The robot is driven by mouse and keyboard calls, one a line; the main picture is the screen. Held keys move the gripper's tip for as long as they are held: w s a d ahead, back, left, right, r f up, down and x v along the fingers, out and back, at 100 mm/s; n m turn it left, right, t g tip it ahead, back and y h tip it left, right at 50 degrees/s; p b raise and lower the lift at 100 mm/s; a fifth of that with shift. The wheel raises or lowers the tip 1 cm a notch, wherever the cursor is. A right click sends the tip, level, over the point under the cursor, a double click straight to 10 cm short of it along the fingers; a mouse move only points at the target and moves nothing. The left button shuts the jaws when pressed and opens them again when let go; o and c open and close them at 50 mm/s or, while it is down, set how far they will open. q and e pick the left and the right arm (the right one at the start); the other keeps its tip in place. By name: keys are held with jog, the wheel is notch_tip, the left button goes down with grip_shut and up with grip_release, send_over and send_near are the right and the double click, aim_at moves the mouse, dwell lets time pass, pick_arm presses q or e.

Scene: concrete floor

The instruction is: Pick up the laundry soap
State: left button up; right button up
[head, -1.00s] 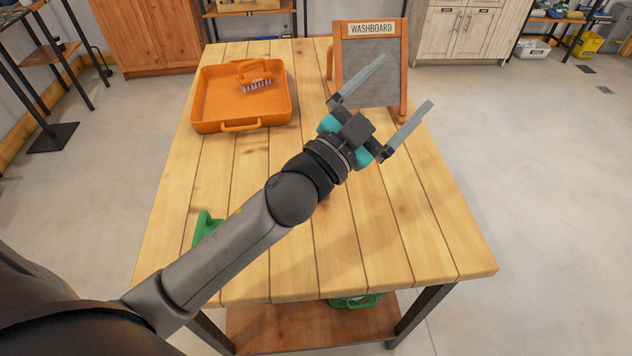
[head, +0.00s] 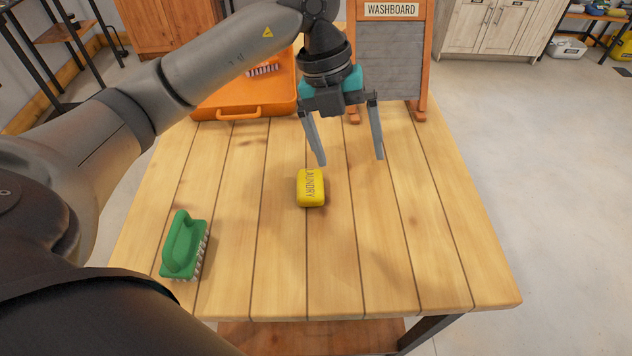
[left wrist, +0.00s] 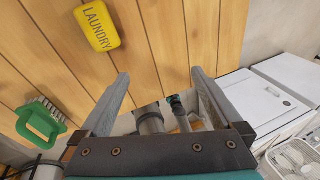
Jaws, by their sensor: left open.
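The laundry soap (head: 311,188) is a yellow bar with dark lettering, lying on the wooden table. It also shows at the upper left of the left wrist view (left wrist: 97,26). My left gripper (head: 350,162) is open and empty. In the head view it hangs above the table, beyond the soap and a little to its right, with its fingers pointing toward the near side. The soap lies outside the fingers. My right gripper is not in view.
A green brush (head: 183,246) lies at the table's near left. An orange tray (head: 235,108) and an upright washboard (head: 392,60) stand at the far side. My left arm covers part of the tray. The table's right side (head: 440,240) is clear.

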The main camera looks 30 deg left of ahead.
aim_at(310, 182)
pick_arm(q)
jog(key=w+a+n+y, duration=0.15)
jog(key=a+y, duration=0.25)
jog(key=a, duration=0.4)
jog(key=f+b, duration=0.1)
jog(key=f, duration=0.6)
jog(key=f+b, duration=0.2)
jog(key=f, duration=0.5)
jog(key=shift+s+d+f, duration=0.15)
jog(key=shift+s+d, duration=0.05)
jog(key=c, duration=1.5)
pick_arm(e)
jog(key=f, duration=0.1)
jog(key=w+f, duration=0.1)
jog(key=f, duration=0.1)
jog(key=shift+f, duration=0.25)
